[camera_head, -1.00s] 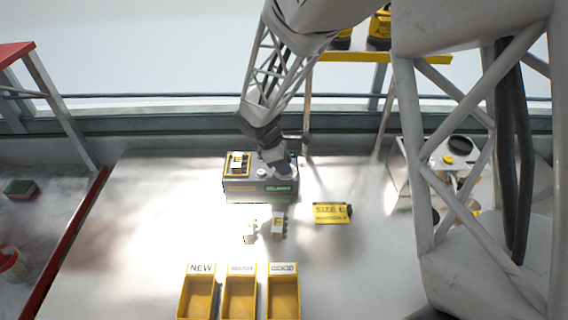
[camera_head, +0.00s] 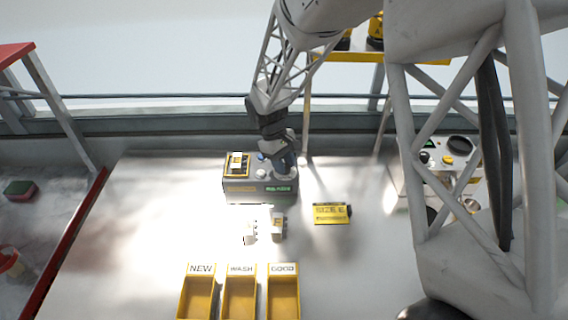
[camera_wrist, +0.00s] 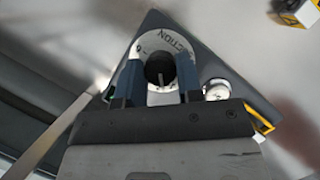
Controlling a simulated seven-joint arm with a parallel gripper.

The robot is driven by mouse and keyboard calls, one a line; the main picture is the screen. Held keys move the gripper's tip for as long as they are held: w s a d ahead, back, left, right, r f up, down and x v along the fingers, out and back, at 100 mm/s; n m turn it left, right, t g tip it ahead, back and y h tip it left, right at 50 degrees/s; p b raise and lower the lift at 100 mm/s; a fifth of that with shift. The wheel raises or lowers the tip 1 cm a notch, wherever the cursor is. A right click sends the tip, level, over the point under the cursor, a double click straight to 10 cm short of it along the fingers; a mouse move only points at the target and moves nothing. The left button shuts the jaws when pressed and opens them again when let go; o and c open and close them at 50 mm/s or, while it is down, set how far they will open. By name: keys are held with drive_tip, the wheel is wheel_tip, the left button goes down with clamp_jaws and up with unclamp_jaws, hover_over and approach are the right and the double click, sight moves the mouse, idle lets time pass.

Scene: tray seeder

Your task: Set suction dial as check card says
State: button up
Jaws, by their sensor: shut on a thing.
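The suction dial (camera_wrist: 160,72) is a dark round knob with a pale pointer line, set in a white ring lettered "SUCTION". In the wrist view my gripper (camera_wrist: 160,82) has its two blue fingers on either side of the knob, shut on it. The dial sits on top of the grey seeder box (camera_head: 236,190); in the head view my gripper (camera_head: 282,165) hides it. A yellow card (camera_head: 331,213) lies flat on the table right of the box. It read "SIZE E" or similar in the earlier view; its smaller lines are too small to read.
A white round knob (camera_wrist: 216,90) is beside the dial. Three yellow bins, NEW (camera_head: 197,295), WASH (camera_head: 240,295) and GOOD (camera_head: 283,295), stand at the front. Two small pale pieces (camera_head: 251,232) (camera_head: 278,227) lie before the box. A white machine (camera_head: 460,165) stands at right.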

drive_tip(key=shift+m, duration=0.6)
drive_tip(key=o, duration=0.9)
drive_tip(key=shift+y, duration=0.3)
drive_tip(key=shift+v, duration=3.9)
